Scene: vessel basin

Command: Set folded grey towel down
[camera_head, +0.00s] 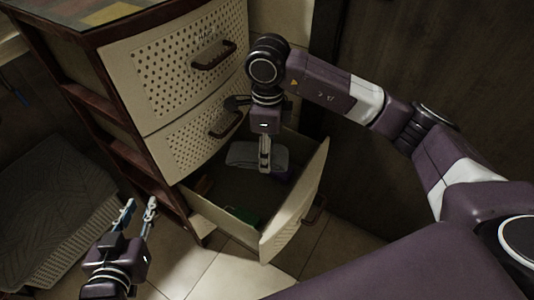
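The folded grey towel (241,155) is inside the open bottom drawer (290,222), toward its back. My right gripper (265,167) points straight down into the drawer, with its fingers overlapping the towel. The fingers are seen nearly edge-on and look close together. Whether they grip the towel, and whether the towel touches what lies under it, cannot be made out. My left gripper (140,206) is open and empty at the lower left, its fingers apart and pointing up, away from the towel.
Two closed perforated drawers (180,68) with dark red handles sit above the open one. A green item (246,214) and a small brown item (204,186) lie in the open drawer. A grey woven basket (55,205) stands at left. Tiled floor lies in front.

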